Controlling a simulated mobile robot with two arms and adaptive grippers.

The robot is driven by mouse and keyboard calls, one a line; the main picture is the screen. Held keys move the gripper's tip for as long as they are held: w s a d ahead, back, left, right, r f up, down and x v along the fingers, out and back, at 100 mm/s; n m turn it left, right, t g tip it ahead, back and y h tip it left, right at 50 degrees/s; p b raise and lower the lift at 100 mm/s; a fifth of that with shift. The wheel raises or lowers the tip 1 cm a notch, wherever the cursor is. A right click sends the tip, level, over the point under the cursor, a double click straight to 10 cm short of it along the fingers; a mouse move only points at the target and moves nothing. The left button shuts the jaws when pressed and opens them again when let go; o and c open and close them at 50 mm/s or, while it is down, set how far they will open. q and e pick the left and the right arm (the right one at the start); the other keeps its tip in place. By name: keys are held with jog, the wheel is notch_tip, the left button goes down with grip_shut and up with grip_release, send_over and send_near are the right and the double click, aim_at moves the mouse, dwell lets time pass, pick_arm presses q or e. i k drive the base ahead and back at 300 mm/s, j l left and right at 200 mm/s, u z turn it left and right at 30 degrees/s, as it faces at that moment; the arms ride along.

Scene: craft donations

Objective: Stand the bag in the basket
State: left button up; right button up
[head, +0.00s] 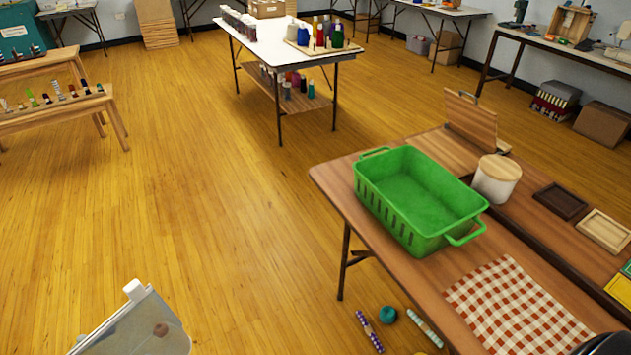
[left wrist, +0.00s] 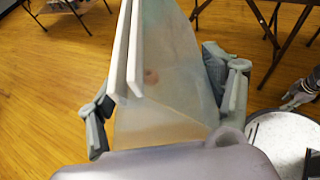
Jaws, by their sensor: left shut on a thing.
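The bag (head: 140,328) is a pale, translucent pouch with a white strip along one edge, at the bottom left of the head view. In the left wrist view the bag (left wrist: 160,100) lies between the fingers of my left gripper (left wrist: 165,112), which is shut on it. It is held over the floor, away from the table. The green basket (head: 410,195), slotted with two handles, stands on the wooden table (head: 335,185); its visible inside is empty. A grey gripper-like part, seemingly my right gripper (left wrist: 302,92), shows small at the right edge; its jaws are unclear.
A checked cloth (head: 515,305) lies in front of the basket, and a lidded white canister (head: 496,179) stands right of it. Rolls and a teal ball (head: 388,315) lie below the table's left edge. Open floor (head: 220,210) separates the bag and the table.

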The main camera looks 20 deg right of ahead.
aim_at(417, 217)
jog(key=i+j+z, duration=0.1)
jog(key=i, duration=0.35)
jog(key=i+j+z, duration=0.15)
jog(key=i, duration=0.3)
jog(key=i+j+z, duration=0.1)
jog(key=i, duration=0.35)
jog(key=i+z, duration=0.2)
jog(key=z, duration=0.25)
jog(key=i+z, duration=0.15)
jog(key=z, duration=0.3)
jog(key=i+j+z, duration=0.15)
jog(key=z, duration=0.3)
jog(key=i+j+z, duration=0.15)
jog(key=z, duration=0.25)
jog(key=i+j+z, duration=0.2)
jog(key=z, duration=0.15)
jog(key=i+j+z, duration=0.15)
jog(key=z, duration=0.2)
jog(key=k+j, duration=0.05)
